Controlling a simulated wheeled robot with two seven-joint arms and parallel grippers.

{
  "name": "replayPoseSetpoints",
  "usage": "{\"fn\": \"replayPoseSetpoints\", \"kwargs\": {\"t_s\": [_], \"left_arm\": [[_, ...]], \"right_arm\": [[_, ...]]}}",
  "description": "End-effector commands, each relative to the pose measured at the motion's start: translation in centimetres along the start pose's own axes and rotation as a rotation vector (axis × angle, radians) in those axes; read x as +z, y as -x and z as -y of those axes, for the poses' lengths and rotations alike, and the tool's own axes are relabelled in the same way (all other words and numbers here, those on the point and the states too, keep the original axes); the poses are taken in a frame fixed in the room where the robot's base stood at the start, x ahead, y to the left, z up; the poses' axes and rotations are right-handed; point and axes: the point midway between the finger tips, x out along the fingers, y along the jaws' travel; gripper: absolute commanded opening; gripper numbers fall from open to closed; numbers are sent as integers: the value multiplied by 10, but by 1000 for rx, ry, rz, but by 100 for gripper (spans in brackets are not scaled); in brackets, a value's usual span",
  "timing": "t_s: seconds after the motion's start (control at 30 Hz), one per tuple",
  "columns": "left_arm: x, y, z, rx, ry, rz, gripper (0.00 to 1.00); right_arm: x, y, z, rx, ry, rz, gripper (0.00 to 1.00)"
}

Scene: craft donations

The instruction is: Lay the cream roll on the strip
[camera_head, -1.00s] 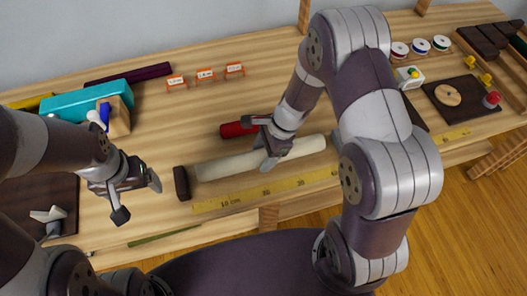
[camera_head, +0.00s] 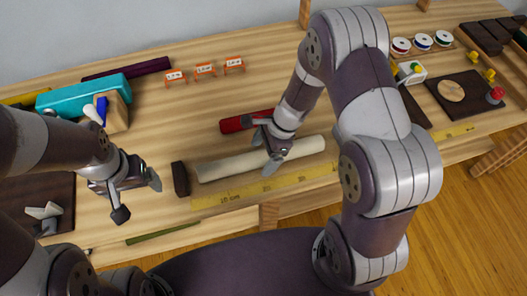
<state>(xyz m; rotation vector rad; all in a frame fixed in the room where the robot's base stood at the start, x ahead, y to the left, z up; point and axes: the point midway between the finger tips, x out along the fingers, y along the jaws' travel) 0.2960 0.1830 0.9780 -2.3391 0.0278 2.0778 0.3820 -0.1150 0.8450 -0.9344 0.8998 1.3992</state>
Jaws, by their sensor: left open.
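The cream roll (camera_head: 225,167) lies lengthwise just behind the yellow measuring strip (camera_head: 236,192), roughly parallel to it, with a narrow band of wood showing between them. My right gripper (camera_head: 264,147) is at the roll's middle, with its fingers on either side of it, and seems shut on it. The gripper hides part of the roll, and I cannot tell whether the roll is lifted. My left gripper (camera_head: 137,197) is open and empty, left of the strip and of the dark block (camera_head: 180,179) at the roll's left end.
A red roll (camera_head: 236,123) lies close behind the cream roll, near my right gripper. A green stick (camera_head: 163,233) lies at the front edge.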

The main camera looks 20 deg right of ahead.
Motion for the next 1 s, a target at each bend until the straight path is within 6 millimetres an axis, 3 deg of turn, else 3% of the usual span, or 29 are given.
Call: {"fn": "replayPoseSetpoints", "kwargs": {"t_s": [0.17,0.6,0.73,1.0], "left_arm": [[0,2,0,0,0,0,87],[-2,18,0,0,0,0,87],[-2,18,0,0,0,0,87],[-2,18,0,0,0,0,87]], "right_arm": [[0,8,0,-1,1,0,92],[0,112,0,-3,0,0,92],[0,125,0,-2,0,-1,92],[0,127,0,0,0,0,92]]}}
